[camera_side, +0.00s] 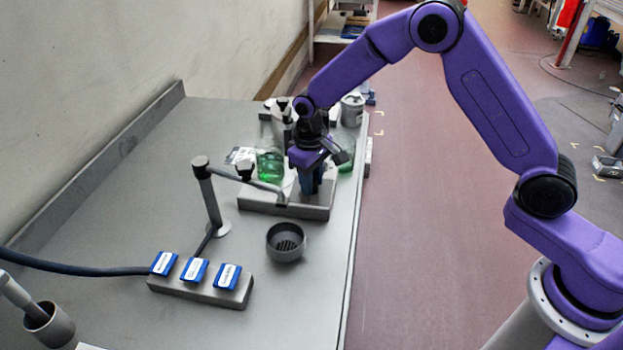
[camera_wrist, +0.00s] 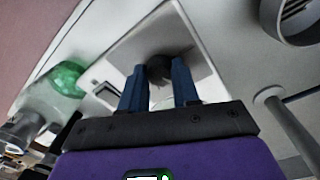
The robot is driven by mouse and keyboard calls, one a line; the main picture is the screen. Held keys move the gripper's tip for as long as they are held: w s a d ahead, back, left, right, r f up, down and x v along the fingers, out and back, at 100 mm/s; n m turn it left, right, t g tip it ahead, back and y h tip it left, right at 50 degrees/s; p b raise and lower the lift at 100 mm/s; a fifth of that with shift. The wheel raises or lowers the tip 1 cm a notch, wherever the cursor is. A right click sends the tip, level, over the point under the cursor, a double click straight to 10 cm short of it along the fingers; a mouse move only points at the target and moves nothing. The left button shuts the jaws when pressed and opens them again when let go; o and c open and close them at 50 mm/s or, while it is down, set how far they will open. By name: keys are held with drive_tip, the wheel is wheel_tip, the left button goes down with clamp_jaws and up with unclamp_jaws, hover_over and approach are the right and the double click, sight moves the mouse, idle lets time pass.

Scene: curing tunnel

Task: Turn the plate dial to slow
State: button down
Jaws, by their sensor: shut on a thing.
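My gripper (camera_side: 309,190) points down over the grey plate (camera_side: 262,207) near the table's right edge. In the wrist view my two blue fingers (camera_wrist: 160,72) stand on either side of a dark round dial (camera_wrist: 162,62) and are shut on it. The dial sits on the plate's pale top (camera_wrist: 120,43). In the side view the fingers hide the dial. I cannot read any slow mark or the dial's setting.
A post with a side arm (camera_side: 209,195) reaches close to the plate. A grey cup (camera_side: 286,242) stands in front, beside a block with three blue labelled pieces (camera_side: 195,270). A green-filled beaker (camera_side: 269,165) stands behind the plate.

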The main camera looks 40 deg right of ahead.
drive_tip(key=c, duration=0.8)
unclamp_jaws()
drive_tip(key=r, duration=1.7)
drive_tip(key=shift+s+a+r, duration=0.15)
drive_tip(key=shift+a+r, duration=0.1)
drive_tip(key=shift+a, duration=0.15)
drive_tip(key=s+d+f+n, duration=0.1)
drive_tip(key=s+d+n, duration=0.2)
drive_tip(key=s, duration=0.8)
drive_tip(key=s+d+f+n, duration=0.2)
drive_tip(key=s+d, duration=0.3)
drive_tip(key=s, duration=0.7)
drive_tip(key=s+d+f+n+y, duration=0.1)
drive_tip(key=s+d+n, duration=0.2)
drive_tip(key=s, duration=0.9)
drive_tip(key=shift+d+f+n, duration=0.25)
drive_tip(key=shift+d+n, duration=0.15)
drive_tip(key=shift+d, duration=0.35)
